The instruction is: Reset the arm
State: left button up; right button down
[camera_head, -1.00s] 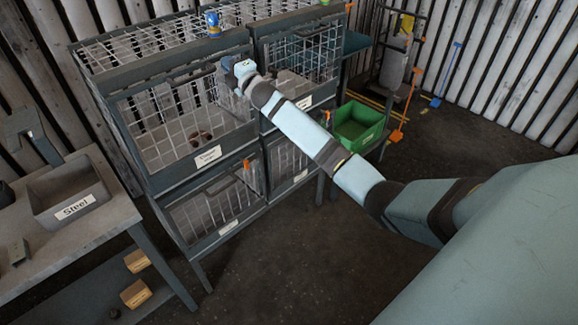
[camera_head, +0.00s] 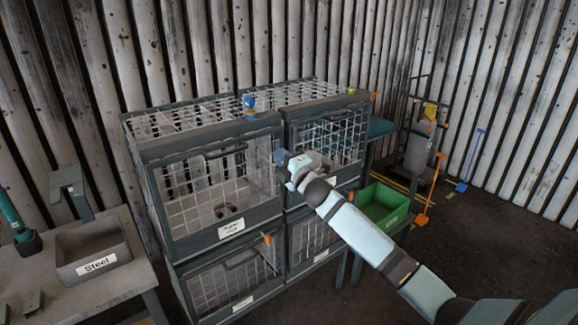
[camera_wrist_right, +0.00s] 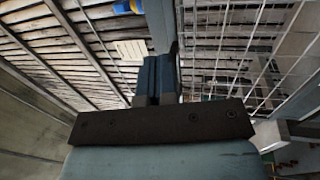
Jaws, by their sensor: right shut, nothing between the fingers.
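My right arm (camera_head: 350,226) comes in from the lower right of the head view. My right gripper (camera_head: 280,157) is in front of the post between the two upper cage compartments (camera_head: 205,190). In the right wrist view the gripper's fingers (camera_wrist_right: 154,78) are together with nothing between them. Whether the gripper touches the cage front cannot be told. My left gripper is not in view.
A blue and yellow can (camera_head: 249,105) stands on the cage top. A green crate (camera_head: 383,207) is right of the cages. A bin labelled "Steel" (camera_head: 92,252) sits on a bench at left. Orange (camera_head: 432,190) and blue (camera_head: 471,162) tools lean near the back right wall.

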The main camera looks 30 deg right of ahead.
jog(key=s+a+f+m+g+p, duration=0.1)
jog(key=s+a+f+m+g, duration=0.15)
jog(key=s+a+f, duration=0.5)
jog(key=s+a+f+m+g+p, duration=0.1)
jog(key=s+a+f+m+g, duration=0.2)
jog(key=s+f, duration=0.8)
jog(key=s+a+f+m+g, duration=0.1)
jog(key=s+a+f+m, duration=0.2)
jog(key=s, duration=0.5)
jog(key=s+a+f+m+g+y+p, duration=0.1)
jog(key=s+a+f+m, duration=0.3)
jog(key=s, duration=0.3)
jog(key=s+a+f+m+g, duration=0.2)
jog(key=s+a+f+m, duration=0.1)
jog(key=s+f, duration=0.3)
jog(key=s, duration=0.2)
jog(key=shift+s+a+p, duration=0.25)
jog(key=shift+s+p, duration=0.05)
jog(key=shift+p, duration=0.05)
